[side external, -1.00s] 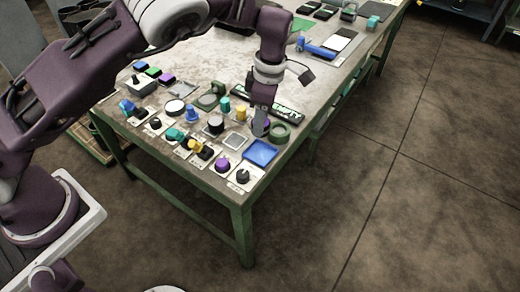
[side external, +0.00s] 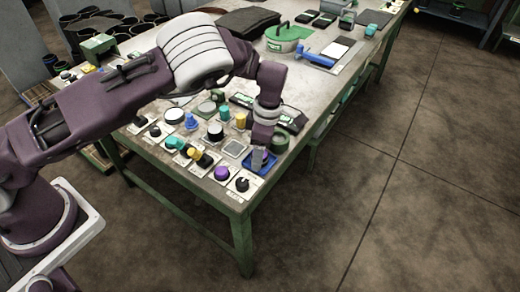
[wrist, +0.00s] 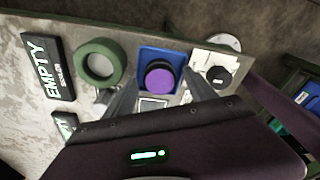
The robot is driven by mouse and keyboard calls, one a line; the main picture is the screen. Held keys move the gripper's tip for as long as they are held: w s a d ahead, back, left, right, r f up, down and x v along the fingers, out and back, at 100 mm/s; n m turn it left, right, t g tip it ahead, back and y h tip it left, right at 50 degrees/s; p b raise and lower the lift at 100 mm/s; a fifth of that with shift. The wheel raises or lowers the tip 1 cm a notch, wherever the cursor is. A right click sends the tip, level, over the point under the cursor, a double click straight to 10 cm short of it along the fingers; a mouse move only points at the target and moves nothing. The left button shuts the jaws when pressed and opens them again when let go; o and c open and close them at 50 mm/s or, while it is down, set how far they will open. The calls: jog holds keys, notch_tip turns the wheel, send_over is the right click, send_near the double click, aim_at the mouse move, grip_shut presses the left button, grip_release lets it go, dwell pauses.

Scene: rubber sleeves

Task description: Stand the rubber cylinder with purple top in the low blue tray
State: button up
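The rubber cylinder with the purple top (wrist: 159,79) is upright over the low blue tray (wrist: 147,53) in the wrist view, inside the tray's outline. Its dark side shows around the purple face. My gripper (wrist: 160,76) reaches down with one finger on each side of the cylinder. Whether the fingers press on it or stand slightly apart is not clear. In the side view my gripper (side external: 259,160) is low over the blue tray (side external: 271,167) and hides the cylinder. Whether the cylinder's base touches the tray floor cannot be seen.
A green ring (wrist: 99,62) lies to the left of the tray in the wrist view, with a black EMPTY sign (wrist: 47,66) beyond it. A panel with a black knob (wrist: 218,75) is close on the right. Another purple-topped piece (side external: 222,173) stands nearby.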

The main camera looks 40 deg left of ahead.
notch_tip(320, 180, up, 12)
jog(key=d, duration=0.1)
jog(key=shift+w+d+r, duration=0.15)
jog(key=shift+w+d, duration=0.05)
jog(key=shift+w, duration=0.05)
jog(key=shift+r, duration=0.1)
notch_tip(320, 180, up, 10)
jog(key=m+h, duration=0.3)
jog(key=m, duration=0.1)
send_over(265, 155)
jog(key=s+a, duration=0.5)
jog(key=s+a+r+m+t, duration=0.2)
jog(key=s+a+r+m, duration=0.1)
jog(key=s+r+m, duration=0.45)
jog(key=s+a+m+t+y, duration=0.1)
jog(key=s+m+t, duration=0.1)
jog(key=s+m, duration=0.3)
jog(key=s+a+m+t, duration=0.2)
jog(key=s+m, duration=0.4)
jog(key=s, duration=0.7)
jog(key=shift+a+r+y, duration=0.25)
jog(key=shift+r+y, duration=0.15)
jog(key=shift+r, duration=0.05)
